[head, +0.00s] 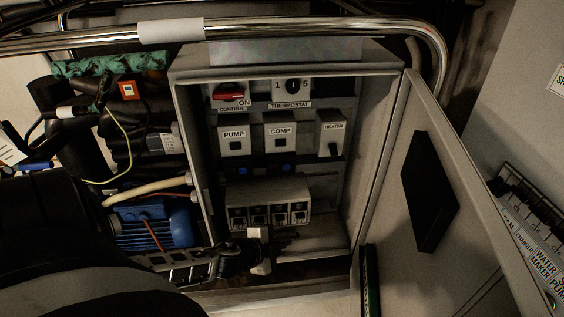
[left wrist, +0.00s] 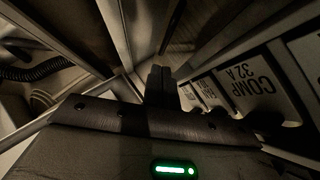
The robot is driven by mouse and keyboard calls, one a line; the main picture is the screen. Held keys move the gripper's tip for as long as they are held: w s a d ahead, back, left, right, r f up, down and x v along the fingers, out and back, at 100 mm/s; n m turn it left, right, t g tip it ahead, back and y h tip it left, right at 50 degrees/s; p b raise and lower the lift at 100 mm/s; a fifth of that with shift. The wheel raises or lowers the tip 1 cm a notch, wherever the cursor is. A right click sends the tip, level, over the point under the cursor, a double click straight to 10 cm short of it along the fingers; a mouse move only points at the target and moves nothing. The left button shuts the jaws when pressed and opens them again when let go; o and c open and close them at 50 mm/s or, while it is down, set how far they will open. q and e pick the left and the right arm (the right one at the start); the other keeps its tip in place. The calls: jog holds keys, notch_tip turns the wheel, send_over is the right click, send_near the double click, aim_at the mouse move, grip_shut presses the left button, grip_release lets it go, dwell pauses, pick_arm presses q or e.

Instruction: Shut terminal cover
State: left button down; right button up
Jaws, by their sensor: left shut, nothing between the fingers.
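The terminal block (head: 268,200) sits low inside the open control box, a grey housing with a row of several dark square openings along its front. I cannot clearly tell which part is its cover or how that stands. My left gripper (head: 240,261) reaches in from the left at the box's lower edge, just below the block. Its fingers are shut and empty; they also show in the left wrist view (left wrist: 160,84). A small pale piece (head: 258,234) stands by the fingertips; I cannot tell whether they touch. My right gripper is not in view.
The grey box door (head: 450,215) hangs open on the right. Above the block are the PUMP (head: 234,138), COMP (head: 280,136) and HEATER (head: 332,134) units. A steel rail (head: 300,27) crosses the top. A blue motor (head: 150,222) and hoses crowd the left.

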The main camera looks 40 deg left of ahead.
aim_at(285, 231)
pick_arm(q)
jog(key=shift+w+a+f, duration=0.25)
jog(key=shift+a+f, duration=0.1)
jog(key=shift+f, duration=0.15)
jog(key=shift+w+a+f, duration=0.2)
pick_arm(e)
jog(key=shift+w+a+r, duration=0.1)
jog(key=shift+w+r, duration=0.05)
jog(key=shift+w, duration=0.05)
pick_arm(q)
jog(key=f+b, duration=0.1)
jog(key=b, duration=0.1)
jog(key=shift+d+f+b, duration=0.1)
jog(key=shift+b, duration=0.3)
jog(key=shift+t+b, duration=0.3)
jog(key=shift+b, duration=0.05)
jog(key=shift+r+m+y, duration=0.2)
jog(key=shift+m+y, duration=0.1)
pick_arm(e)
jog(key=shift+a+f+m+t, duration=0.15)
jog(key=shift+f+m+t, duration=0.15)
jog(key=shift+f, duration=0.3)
